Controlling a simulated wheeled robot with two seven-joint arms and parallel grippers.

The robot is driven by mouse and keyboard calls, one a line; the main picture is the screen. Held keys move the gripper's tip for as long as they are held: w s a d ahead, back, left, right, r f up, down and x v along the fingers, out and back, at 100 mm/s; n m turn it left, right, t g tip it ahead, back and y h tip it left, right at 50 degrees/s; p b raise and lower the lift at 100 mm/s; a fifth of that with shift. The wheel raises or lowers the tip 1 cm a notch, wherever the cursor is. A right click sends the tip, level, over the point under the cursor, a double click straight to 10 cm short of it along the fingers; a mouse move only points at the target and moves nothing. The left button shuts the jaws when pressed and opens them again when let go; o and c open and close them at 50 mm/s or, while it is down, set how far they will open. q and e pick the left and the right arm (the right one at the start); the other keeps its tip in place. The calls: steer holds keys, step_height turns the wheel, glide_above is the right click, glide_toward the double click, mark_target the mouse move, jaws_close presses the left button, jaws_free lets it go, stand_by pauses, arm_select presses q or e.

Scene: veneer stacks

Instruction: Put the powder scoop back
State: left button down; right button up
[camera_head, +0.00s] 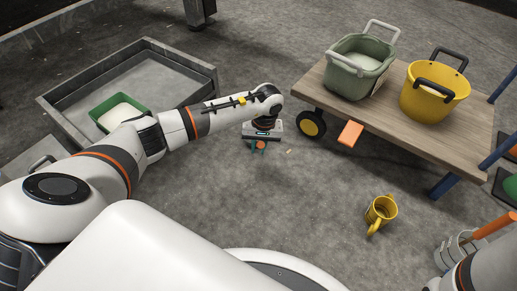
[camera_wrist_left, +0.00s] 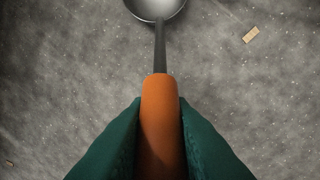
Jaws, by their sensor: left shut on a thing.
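The powder scoop (camera_wrist_left: 160,110) has an orange handle, a dark shaft and a round metal bowl. My left gripper (camera_wrist_left: 160,150) is shut on its handle, with a green finger on each side. The bowl points to the top of the left wrist view and is partly cut off. In the head view my left gripper (camera_head: 259,146) is above the grey floor, left of the wooden cart, and hides most of the scoop. My right arm shows at the bottom right corner, but its gripper does not.
A wooden cart (camera_head: 440,135) carries a green bucket (camera_head: 350,84) with white contents and a yellow bucket (camera_head: 428,107). A grey tray (camera_head: 180,75) holds a green bin (camera_head: 98,112) with white contents. A pail (camera_head: 452,250) stands lower right.

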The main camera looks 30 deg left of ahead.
arm_select(q)
steer(key=c, duration=1.3)
jaws_free()
step_height(320, 180, up, 12)
steer(key=d+p, duration=0.1)
steer(key=p, duration=0.7)
steer(key=shift+w+d+p, duration=0.15)
steer(key=shift+w+p, duration=0.2)
steer(key=shift+w, duration=0.05)
steer(key=shift+r, duration=0.1)
